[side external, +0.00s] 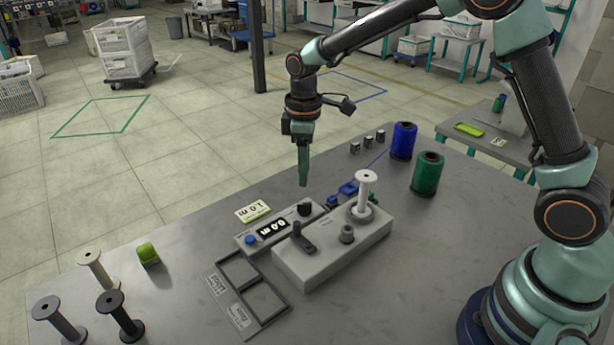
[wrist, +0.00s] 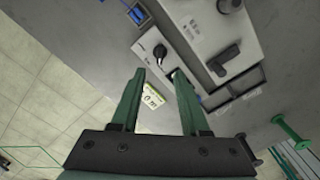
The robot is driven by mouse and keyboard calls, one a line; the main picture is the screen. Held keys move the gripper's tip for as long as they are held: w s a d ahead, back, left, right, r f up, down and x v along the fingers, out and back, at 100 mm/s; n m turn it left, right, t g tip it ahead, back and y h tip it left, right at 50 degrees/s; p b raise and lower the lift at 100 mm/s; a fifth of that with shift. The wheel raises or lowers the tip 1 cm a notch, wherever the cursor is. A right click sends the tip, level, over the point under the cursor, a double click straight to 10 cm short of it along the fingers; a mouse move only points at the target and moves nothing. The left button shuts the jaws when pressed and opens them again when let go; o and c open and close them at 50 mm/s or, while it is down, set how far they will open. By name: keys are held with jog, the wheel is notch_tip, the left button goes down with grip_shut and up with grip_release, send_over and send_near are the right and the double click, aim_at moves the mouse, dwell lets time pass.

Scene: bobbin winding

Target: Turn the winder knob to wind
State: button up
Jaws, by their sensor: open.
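The grey winder (side external: 335,252) stands on the table with a white bobbin (side external: 366,188) upright on its spindle. My gripper (side external: 303,183) points down above the counter box's far end, touching nothing. In the wrist view its fingers (wrist: 156,73) are apart and empty, with the counter's black knob (wrist: 160,53) just beyond them. One finger partly hides the display.
A 1.0 m card (side external: 253,212) lies beside the counter box. A divided tray (side external: 247,290) is in front. Blue (side external: 403,141) and green (side external: 427,173) thread cones stand behind the winder. Loose bobbins (side external: 122,315) stand at the left. The front right table area is clear.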

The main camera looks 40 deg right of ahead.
aim_at(305, 204)
notch_tip(305, 204, down, 9)
jog(key=shift+f, duration=0.1)
dwell(0.4)
grip_shut()
